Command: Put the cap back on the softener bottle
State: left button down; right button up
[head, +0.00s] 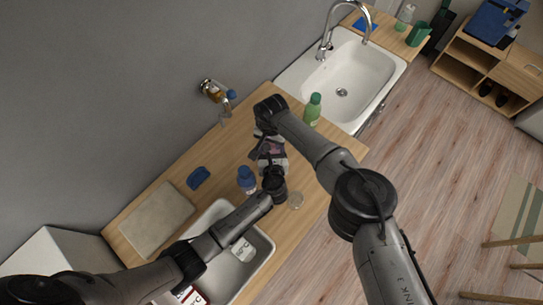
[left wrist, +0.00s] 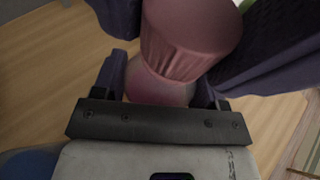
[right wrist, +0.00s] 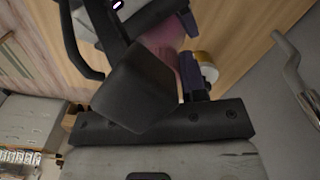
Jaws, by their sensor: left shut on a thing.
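A pink softener bottle (head: 271,147) shows as a small pink patch between my two grippers above the wooden counter. In the left wrist view a ridged pink piece (left wrist: 185,45) stands directly against a smoother pink part (left wrist: 160,88); I cannot tell for sure which is cap and which is bottle. My left gripper (head: 271,162) is shut on the pink bottle, its dark fingers on either side. My right gripper (head: 265,136) is close to it from the far side. The right wrist view shows pink (right wrist: 163,38) beside its dark parts, but its grip is hidden.
A blue-capped bottle (head: 247,182) stands just left of the grippers, and a green bottle (head: 312,110) to the right. A blue item (head: 198,178) and a beige board (head: 152,218) lie left. Basins (head: 285,78) (head: 262,262) flank the counter.

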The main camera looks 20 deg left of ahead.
jog(key=o, duration=0.4)
jog(key=shift+r, duration=0.15)
jog(key=shift+r, duration=2.15)
jog(key=shift+r, duration=1.75)
jog(key=shift+c, duration=0.4)
jog(key=shift+f, duration=4.05)
jog(key=shift+c, duration=0.4)
